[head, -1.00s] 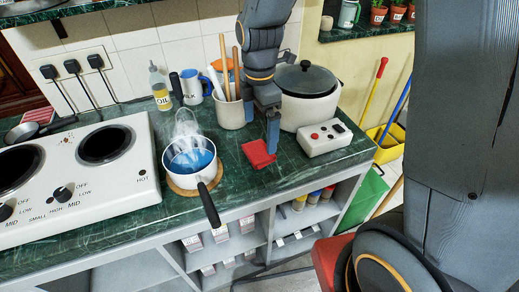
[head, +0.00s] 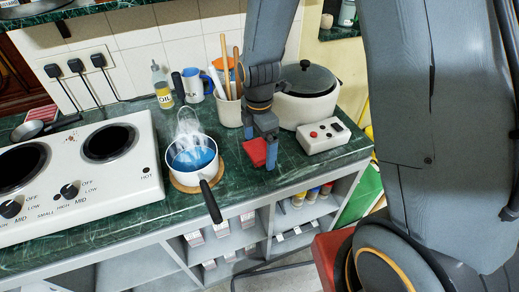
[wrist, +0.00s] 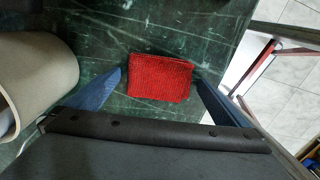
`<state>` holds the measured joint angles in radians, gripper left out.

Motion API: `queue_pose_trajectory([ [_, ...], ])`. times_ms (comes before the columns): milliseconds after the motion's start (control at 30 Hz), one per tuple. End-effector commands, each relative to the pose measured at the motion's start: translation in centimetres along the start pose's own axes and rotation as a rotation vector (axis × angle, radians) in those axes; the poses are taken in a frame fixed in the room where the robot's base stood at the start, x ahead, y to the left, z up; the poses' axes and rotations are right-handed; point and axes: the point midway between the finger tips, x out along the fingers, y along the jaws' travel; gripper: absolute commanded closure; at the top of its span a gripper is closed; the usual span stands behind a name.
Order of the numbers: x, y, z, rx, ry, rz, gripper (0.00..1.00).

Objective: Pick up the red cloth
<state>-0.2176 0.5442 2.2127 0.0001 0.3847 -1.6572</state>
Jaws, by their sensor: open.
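The red cloth (head: 256,152) lies folded on the green marble counter, right of the saucepan and in front of the lidded pot. In the wrist view the red cloth (wrist: 160,78) is a flat rectangle between the two blue fingers. My gripper (head: 262,150) points down at the cloth, and one blue finger hides part of it in the head view. In the wrist view my gripper (wrist: 160,84) is open, with a finger at each side of the cloth. The left finger is apart from it; the right one is close to its edge. I cannot tell the exact height.
A steaming white saucepan (head: 191,158) stands left of the cloth, its handle pointing forward. A utensil crock (head: 229,110) and a lidded pot (head: 305,106) stand behind. A white control box (head: 323,136) is close on the right. The counter's front edge is near.

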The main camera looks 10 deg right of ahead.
Motion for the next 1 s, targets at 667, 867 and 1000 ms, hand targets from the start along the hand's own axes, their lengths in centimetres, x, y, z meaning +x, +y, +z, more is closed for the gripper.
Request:
queue_pose_trajectory([
  [667, 0.0, 0.0, 0.0, 0.0, 0.0, 0.0, 0.39],
  [867, -0.8, 0.1, 0.0, 0.0, 0.0, 0.002, 0.39],
  [1000, -2.2, 0.1, 0.0, 0.0, 0.0, 0.004, 0.39],
])
